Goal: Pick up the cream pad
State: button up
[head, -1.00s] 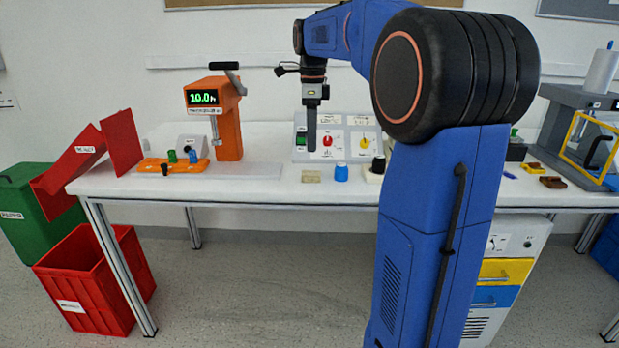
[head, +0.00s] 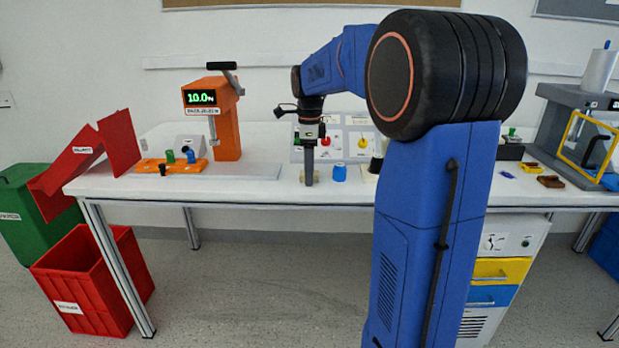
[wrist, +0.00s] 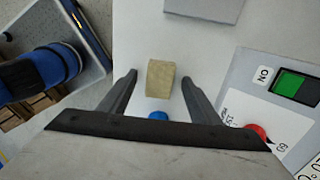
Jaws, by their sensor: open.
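The cream pad (head: 302,176) lies on the white table (head: 250,188), partly hidden behind my gripper (head: 309,181) in the head view. In the wrist view the cream pad (wrist: 160,80) is a small tan block between the two fingers of my gripper (wrist: 159,78). The fingers are open, with a gap on each side of the pad. They are not closed on it. How far the fingertips are above the table is hard to tell.
A blue cap (head: 340,173) stands just right of the pad. Behind is the switch panel (head: 350,143) with red and yellow knobs. An orange press (head: 226,125) stands to the left. The table front between press and pad is clear.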

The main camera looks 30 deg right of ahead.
jog(key=c, duration=1.1)
notch_tip(320, 180, up, 10)
jog(key=o, duration=0.3)
jog(key=shift+c, duration=1.3)
